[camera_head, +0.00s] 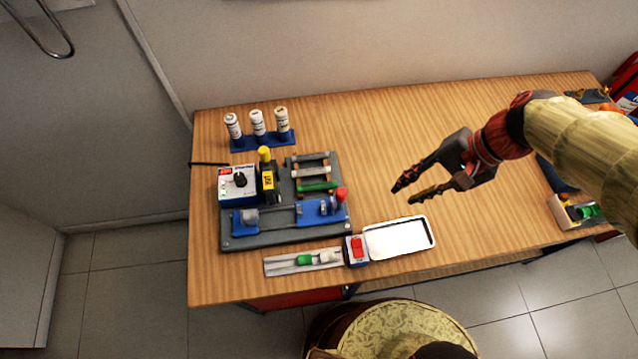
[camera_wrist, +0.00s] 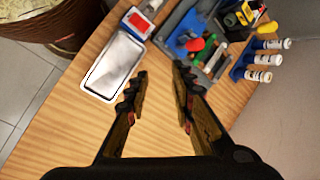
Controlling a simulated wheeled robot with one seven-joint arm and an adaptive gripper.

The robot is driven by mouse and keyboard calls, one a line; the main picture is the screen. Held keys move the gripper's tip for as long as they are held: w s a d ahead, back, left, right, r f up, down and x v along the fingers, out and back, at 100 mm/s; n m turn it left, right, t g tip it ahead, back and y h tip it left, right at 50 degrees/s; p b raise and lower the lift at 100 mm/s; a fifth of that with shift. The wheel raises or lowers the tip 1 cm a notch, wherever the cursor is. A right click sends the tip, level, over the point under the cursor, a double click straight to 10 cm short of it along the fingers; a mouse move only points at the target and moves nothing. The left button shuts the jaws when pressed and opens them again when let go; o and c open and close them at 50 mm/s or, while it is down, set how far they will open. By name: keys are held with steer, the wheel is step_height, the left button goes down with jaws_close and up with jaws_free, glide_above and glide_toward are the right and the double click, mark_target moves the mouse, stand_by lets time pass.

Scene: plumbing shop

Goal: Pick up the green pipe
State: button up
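The green pipe (camera_head: 318,187) lies in the front slot of a small rack (camera_head: 296,171) on the dark grey board (camera_head: 270,232), with greyish pipes behind it. A small green piece at the rack also shows in the wrist view (camera_wrist: 197,63). My gripper (camera_head: 405,193) is open and empty, above the table to the right of the rack and apart from it. In the wrist view the two fingers (camera_wrist: 160,76) are spread, with bare wood visible between them. Another green part (camera_head: 304,260) lies in the narrow holder at the table's front.
A red-topped post (camera_head: 341,195) and blue fixture (camera_head: 315,212) stand close in front of the rack. A white tray (camera_head: 398,238) and red switch box (camera_head: 356,250) are at the front edge. White bottles (camera_head: 257,122) stand behind. The middle of the table (camera_head: 370,150) is clear.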

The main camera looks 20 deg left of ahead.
steer(key=w+a+f+m+g+y, duration=0.3)
steer(key=w+a+f+y, duration=0.1)
steer(key=a+f, duration=0.35)
steer(key=m+g+y, duration=0.1)
steer(key=m+y, duration=0.2)
steer(key=m, duration=0.1)
glide_toward(320, 185)
steer(key=shift+a+f+p, duration=0.35)
steer(key=shift+a+f, duration=0.2)
steer(key=shift+x, duration=1.5)
steer(key=x, duration=0.1)
steer(key=b+x, duration=0.1)
steer(key=x, duration=0.3)
steer(key=shift+s+r, duration=0.2)
steer(key=shift+r, duration=0.1)
steer(key=shift+c, duration=0.8)
steer(key=c, duration=0.4)
